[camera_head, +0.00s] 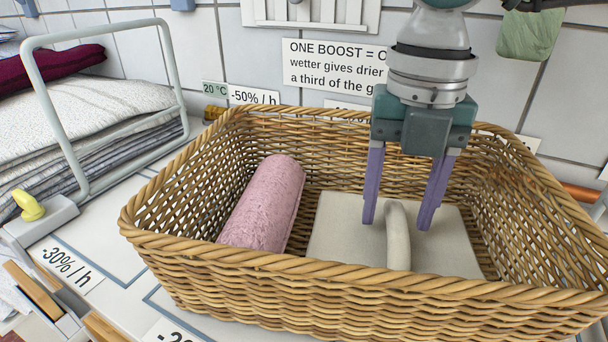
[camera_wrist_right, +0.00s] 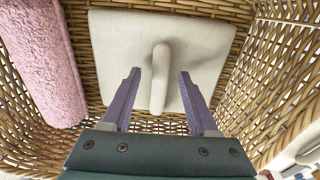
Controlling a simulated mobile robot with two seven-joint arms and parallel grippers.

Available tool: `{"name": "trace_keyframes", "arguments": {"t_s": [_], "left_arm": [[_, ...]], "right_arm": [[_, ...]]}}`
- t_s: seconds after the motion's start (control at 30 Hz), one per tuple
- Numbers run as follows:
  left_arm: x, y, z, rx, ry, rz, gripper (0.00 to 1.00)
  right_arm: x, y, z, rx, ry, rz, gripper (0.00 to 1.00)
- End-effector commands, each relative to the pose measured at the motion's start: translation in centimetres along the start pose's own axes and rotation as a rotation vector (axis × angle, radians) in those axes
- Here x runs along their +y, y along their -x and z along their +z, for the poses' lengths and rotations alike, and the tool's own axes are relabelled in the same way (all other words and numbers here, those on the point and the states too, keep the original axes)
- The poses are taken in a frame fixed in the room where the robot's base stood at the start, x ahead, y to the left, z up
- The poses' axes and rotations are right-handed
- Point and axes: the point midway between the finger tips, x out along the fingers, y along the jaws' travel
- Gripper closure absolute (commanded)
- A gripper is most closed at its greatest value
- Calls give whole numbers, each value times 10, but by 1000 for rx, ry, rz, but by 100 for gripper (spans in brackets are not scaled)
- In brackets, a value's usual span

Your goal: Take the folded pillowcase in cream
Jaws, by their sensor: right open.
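The folded pillowcase in cream (camera_head: 340,228) lies flat in the wicker basket (camera_head: 150,240), with a raised cream ridge (camera_head: 398,238) standing up from its middle. My right gripper (camera_head: 396,222) points down into the basket, open, with its two purple fingers apart above the pillowcase. In the right wrist view the cream pillowcase (camera_wrist_right: 115,50) lies beyond the fingertips, and the ridge (camera_wrist_right: 159,80) shows between the two fingers of the gripper (camera_wrist_right: 158,74). I cannot tell whether the fingers touch it. My left gripper is not seen.
A pink rolled towel (camera_head: 265,205) lies to the left of the pillowcase; it also shows in the right wrist view (camera_wrist_right: 42,60). The basket's woven walls surround both. A rack with folded linen (camera_head: 80,115) stands at the left, and a tiled wall (camera_head: 190,50) is behind.

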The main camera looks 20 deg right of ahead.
Motion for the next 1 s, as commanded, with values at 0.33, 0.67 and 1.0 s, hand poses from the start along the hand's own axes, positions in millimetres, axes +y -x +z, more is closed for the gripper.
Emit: {"name": "trace_keyframes", "arguments": {"t_s": [0.33,0.67,1.0], "left_arm": [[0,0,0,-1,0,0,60],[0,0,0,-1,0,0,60],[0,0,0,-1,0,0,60]], "right_arm": [[0,0,0,0,1,0,65],[0,0,0,0,1,0,100],[0,1,0,0,1,0,100]]}}
